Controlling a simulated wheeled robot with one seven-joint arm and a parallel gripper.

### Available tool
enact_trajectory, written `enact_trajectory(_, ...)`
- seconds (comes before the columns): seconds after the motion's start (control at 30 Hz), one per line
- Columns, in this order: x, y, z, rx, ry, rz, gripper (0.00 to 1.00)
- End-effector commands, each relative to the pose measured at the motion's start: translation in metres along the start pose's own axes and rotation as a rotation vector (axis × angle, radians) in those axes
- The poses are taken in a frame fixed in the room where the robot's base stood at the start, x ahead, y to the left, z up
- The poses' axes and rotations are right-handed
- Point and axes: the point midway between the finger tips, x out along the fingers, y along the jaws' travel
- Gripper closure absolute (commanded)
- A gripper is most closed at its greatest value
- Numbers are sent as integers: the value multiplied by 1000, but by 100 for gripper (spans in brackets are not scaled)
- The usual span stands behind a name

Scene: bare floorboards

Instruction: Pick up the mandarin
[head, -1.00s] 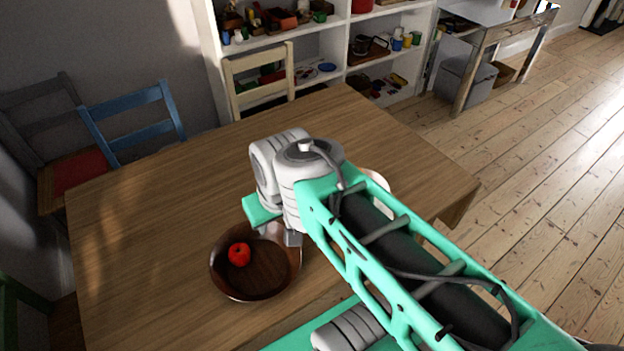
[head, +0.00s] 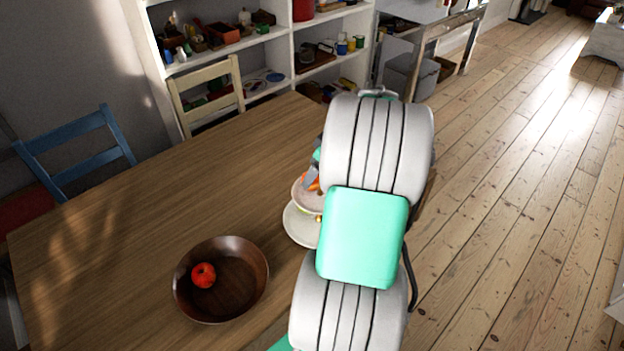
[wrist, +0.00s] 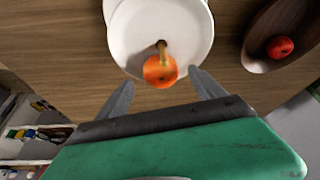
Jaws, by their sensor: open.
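The orange mandarin (wrist: 160,72) shows in the wrist view at the near edge of a white tiered plate stand (wrist: 135,32), beside its gold-coloured stem. In the head view, a bit of orange (head: 311,183) shows above the stand (head: 298,226), and my arm hides much of it. My gripper (wrist: 161,80) is open, with one finger on each side of the mandarin in the wrist picture. I cannot tell whether the fingers are level with it or touch it. In the head view, only a grey part of my gripper shows beside the stand.
A dark wooden bowl (head: 240,302) holding a red apple (head: 203,275) stands left of the stand. The wooden table (head: 150,205) is otherwise clear. A cream chair (head: 208,92) and a blue chair (head: 75,152) stand at its far side, with a white shelf (head: 285,50) behind.

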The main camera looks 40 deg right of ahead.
Motion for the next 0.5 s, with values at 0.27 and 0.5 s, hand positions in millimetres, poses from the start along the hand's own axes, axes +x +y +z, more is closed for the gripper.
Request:
enact_trajectory(0.27, 33, -2, 0, 2, -1, 1, 22)
enact_trajectory(0.5, 33, -2, 0, 2, -1, 1, 29)
